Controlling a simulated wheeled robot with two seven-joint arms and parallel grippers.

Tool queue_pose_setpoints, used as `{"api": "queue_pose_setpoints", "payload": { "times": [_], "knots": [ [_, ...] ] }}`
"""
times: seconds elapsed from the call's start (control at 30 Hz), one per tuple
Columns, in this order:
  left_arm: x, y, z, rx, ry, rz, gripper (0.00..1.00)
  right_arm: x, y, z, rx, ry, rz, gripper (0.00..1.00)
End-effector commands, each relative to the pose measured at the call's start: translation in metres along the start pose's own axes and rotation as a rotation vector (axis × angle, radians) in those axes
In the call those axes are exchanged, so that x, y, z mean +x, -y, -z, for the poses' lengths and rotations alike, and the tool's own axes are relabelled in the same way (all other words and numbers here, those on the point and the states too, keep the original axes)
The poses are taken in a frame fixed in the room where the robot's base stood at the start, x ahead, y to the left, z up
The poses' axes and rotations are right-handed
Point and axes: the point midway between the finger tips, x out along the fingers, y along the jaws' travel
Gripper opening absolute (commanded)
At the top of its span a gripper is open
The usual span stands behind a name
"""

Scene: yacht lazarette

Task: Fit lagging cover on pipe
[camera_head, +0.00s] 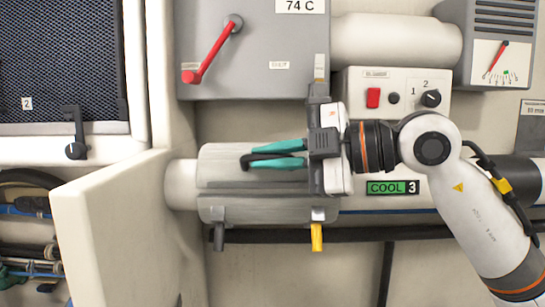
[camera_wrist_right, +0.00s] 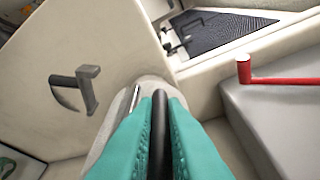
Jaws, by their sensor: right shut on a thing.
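The lagging cover (camera_head: 222,178), a pale grey half-round shell, lies against the front of the white pipe (camera_head: 180,186). My right gripper (camera_head: 250,161) comes in from the right with its teal fingers shut on the cover's black handle (camera_head: 245,163). The right wrist view shows the black handle (camera_wrist_right: 159,125) between the teal fingers. A grey toggle (camera_head: 219,236) and a yellow toggle (camera_head: 317,236) hang at the cover's lower edge. I cannot tell whether the cover is fully seated. My left gripper is not in view.
A pale open door or panel (camera_head: 112,230) stands out at the left, near the pipe's end. A grey box with a red lever (camera_head: 212,52) is above the cover. A switch box (camera_head: 410,85) and a green COOL 3 label (camera_head: 393,188) are at right.

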Motion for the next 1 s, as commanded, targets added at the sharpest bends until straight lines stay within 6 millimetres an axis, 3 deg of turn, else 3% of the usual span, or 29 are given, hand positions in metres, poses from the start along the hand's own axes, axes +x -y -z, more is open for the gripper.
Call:
{"api": "queue_pose_setpoints", "payload": {
  "times": [0.5,0.53,0.7,1.0],
  "knots": [
    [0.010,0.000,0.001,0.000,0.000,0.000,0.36,0.003,-0.011,0.006,0.006,-0.002,-0.005,0.00],
    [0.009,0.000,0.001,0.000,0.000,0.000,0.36,0.002,-0.011,0.006,0.006,-0.002,-0.005,0.12],
    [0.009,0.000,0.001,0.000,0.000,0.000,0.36,0.003,-0.011,0.006,0.005,-0.002,-0.006,0.36],
    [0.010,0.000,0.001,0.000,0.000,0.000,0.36,0.001,-0.012,0.006,0.007,-0.003,-0.009,0.36]
  ]
}}
